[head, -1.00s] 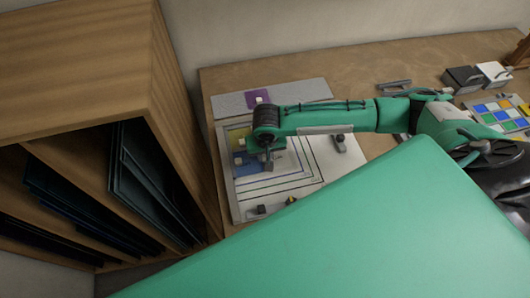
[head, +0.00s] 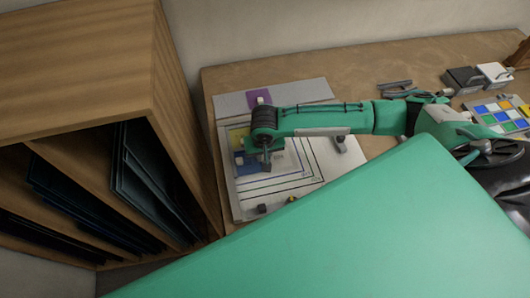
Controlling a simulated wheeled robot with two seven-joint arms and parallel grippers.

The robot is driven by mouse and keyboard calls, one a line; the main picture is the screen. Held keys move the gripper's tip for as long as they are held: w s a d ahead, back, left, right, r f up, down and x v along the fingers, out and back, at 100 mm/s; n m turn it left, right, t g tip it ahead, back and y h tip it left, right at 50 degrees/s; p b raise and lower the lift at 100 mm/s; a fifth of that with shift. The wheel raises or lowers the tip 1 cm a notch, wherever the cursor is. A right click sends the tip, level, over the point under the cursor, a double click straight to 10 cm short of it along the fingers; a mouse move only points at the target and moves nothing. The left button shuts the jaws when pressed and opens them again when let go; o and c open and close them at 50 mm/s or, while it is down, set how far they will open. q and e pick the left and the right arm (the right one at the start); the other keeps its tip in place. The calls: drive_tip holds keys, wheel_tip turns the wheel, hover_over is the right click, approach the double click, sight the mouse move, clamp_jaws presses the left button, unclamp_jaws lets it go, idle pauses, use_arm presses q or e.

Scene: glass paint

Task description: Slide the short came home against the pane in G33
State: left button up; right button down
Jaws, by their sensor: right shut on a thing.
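My right gripper (head: 266,168) points down over the white board (head: 238,208) on the bench, at the right edge of the blue and yellow panes. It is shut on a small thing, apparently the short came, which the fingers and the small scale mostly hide. A blue pane (head: 249,169) lies at the left of the board, with a yellow pane (head: 238,158) beside it. I cannot tell whether the came touches a pane. Dark lines frame the drawn layout. My left gripper is not in view.
A purple piece (head: 260,96) lies on a grey strip behind the board. Dark blocks (head: 262,208) sit at the board's front and right edges. A wooden rack (head: 185,130) of dark sheets stands close left. A colour tray (head: 497,115) and small boxes (head: 464,78) are at right.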

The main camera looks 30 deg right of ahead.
drive_tip(key=shift+a, duration=0.2)
drive_tip(key=shift+w+d+p, duration=0.1)
drive_tip(key=shift+w+p, duration=0.35)
idle(0.7)
drive_tip(key=shift+w+r+p, duration=0.1)
drive_tip(key=shift+p, duration=0.85)
idle(0.8)
drive_tip(key=c, duration=1.5)
unclamp_jaws()
drive_tip(key=o, duration=0.3)
drive_tip(key=shift+w, duration=0.15)
